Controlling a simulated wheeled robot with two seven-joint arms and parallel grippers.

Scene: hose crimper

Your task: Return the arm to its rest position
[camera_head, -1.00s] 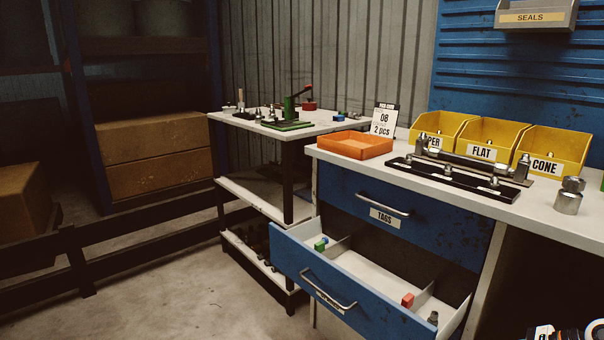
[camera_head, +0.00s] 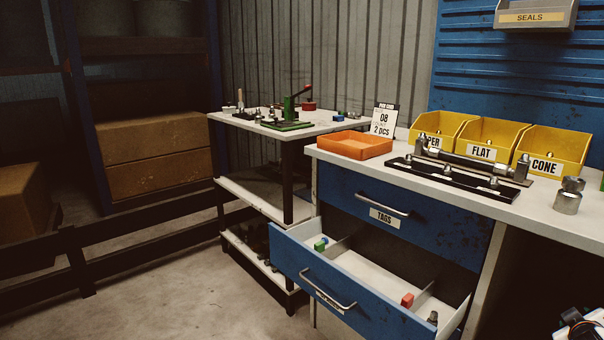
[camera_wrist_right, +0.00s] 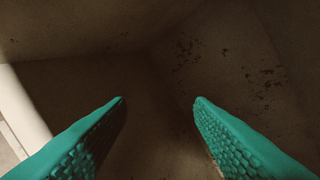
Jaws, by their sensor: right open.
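My right gripper (camera_wrist_right: 160,100) shows in the right wrist view as two teal textured fingers. They are apart with nothing between them, in front of a dark, stained surface. In the head view only a small part of my right arm (camera_head: 582,325) shows at the bottom right corner. My left gripper is not in either view.
The lower blue drawer (camera_head: 320,292) stands open with small red and green blocks inside. The upper drawer (camera_head: 365,208) is shut. An orange tray (camera_head: 362,148), a black fixture (camera_head: 450,177) and yellow bins (camera_head: 556,150) stand on the bench.

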